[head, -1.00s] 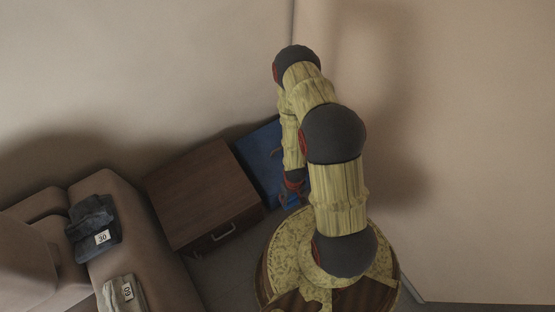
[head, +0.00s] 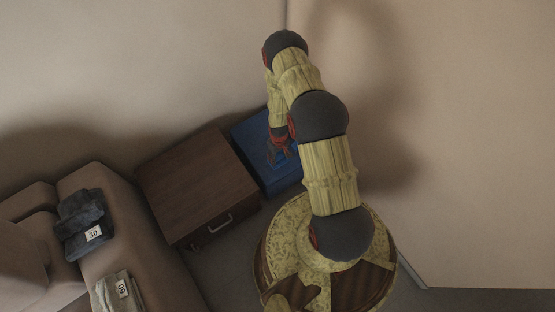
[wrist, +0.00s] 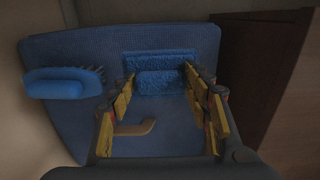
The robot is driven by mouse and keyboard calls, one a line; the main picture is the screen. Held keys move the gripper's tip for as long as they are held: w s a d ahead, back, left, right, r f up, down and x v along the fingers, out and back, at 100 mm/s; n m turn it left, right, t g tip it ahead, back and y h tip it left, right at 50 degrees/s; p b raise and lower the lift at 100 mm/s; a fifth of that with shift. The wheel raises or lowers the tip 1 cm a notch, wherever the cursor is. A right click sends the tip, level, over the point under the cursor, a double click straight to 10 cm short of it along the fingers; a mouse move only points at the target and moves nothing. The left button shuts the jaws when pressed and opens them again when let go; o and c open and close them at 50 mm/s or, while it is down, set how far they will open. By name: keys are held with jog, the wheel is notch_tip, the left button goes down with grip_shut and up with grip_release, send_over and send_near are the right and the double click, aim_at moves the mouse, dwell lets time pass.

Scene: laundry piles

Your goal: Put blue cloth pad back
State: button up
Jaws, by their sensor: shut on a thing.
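The blue cloth pad (wrist: 162,82) shows in the wrist view as a fuzzy, folded-looking blue piece between my fingertips. My gripper (wrist: 160,78) is shut on it, with one finger on each side. A blue bin or tray (wrist: 60,47) lies behind it; how high the pad is above its bottom I cannot tell. In the head view my gripper (head: 280,152) is over the blue bin (head: 248,132), and the pad cannot be made out there.
A blue brush (wrist: 58,84) lies at the bin's left, and a tan handle-like piece (wrist: 135,128) lies nearer. A brown wooden cabinet (head: 195,185) stands left of the bin. A sofa (head: 135,235) holds folded clothes labelled 30 (head: 82,215). Walls close in behind.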

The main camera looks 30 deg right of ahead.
aim_at(278, 155)
jog(key=shift+w+d+f+b, duration=0.15)
jog(key=shift+w+f+b, duration=0.05)
jog(key=shift+w+f, duration=0.35)
jog(key=shift+w+d+f+b, duration=0.2)
jog(key=shift+w+f, duration=0.2)
jog(key=shift+f, duration=0.2)
jog(key=shift+w+f+b, duration=0.1)
jog(key=shift+f+b, duration=0.8)
jog(key=shift+f, duration=0.65)
jog(key=shift+f, duration=0.15)
jog(key=o, duration=1.1)
